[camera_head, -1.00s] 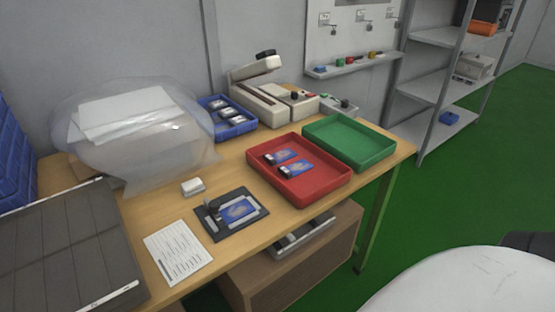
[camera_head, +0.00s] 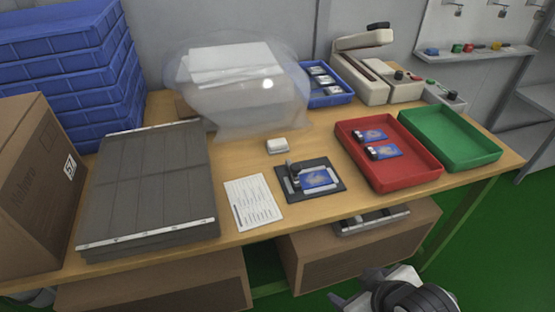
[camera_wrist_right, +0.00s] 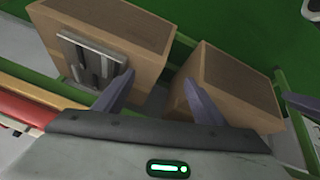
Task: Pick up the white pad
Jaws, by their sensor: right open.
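A small white pad (camera_head: 277,146) lies flat on the wooden table, behind the black fixture plate and in front of the clear plastic bag. My right gripper (camera_head: 352,296) is at the bottom of the head view, in front of the table and well apart from the pad. In the right wrist view, my right gripper (camera_wrist_right: 158,90) shows two spread fingers with nothing between them. The pad is not visible in that view.
A black fixture (camera_head: 293,190) holds a blue board beside a printed sheet (camera_head: 252,202). Red (camera_head: 433,172) and green (camera_head: 485,150) trays stand right. A clear bag (camera_head: 285,105) stands behind the pad, a grey panel (camera_head: 150,190) left. Brown boxes (camera_head: 335,262) sit under the table.

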